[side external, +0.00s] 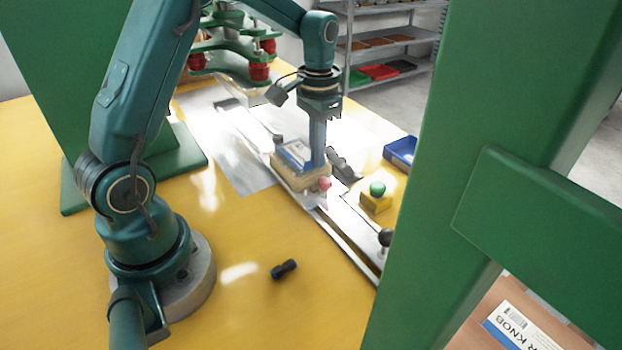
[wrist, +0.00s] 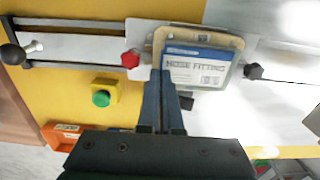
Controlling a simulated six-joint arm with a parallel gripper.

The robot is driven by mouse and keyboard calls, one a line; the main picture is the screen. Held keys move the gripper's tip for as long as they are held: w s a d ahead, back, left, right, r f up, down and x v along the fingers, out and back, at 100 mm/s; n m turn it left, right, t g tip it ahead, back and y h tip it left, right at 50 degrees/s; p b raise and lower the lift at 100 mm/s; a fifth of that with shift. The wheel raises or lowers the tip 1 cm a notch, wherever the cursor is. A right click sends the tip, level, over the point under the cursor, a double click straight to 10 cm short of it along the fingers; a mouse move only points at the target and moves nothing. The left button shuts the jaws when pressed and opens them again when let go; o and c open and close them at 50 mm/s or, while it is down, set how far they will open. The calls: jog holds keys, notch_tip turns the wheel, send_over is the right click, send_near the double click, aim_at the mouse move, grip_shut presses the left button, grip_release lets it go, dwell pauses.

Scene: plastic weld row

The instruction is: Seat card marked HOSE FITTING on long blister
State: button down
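The white and blue card marked HOSE FITTING (wrist: 197,72) lies face up in a beige holder (wrist: 238,42) in the wrist view. In the side view the card (side external: 294,155) shows on top of the beige holder (side external: 303,181). In the side view my gripper (side external: 318,162) stands at the card's right end. Whether the fingertips touch the card is unclear. The long blister under the card cannot be made out clearly.
A red knob (wrist: 130,59) and a black knob (wrist: 253,71) flank the holder on its rail. A yellow box with a green button (side external: 377,189) and a blue bin (side external: 401,151) are to the right. A black fitting (side external: 284,269) lies on the open yellow table. A green post (side external: 465,150) stands in front.

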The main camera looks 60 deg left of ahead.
jog(key=shift+f, duration=0.15)
jog(key=c, duration=1)
grip_release()
jog(key=c, duration=0.5)
jog(key=shift+o, duration=0.2)
jog(key=shift+r, duration=3.55)
jog(key=shift+d, duration=0.1)
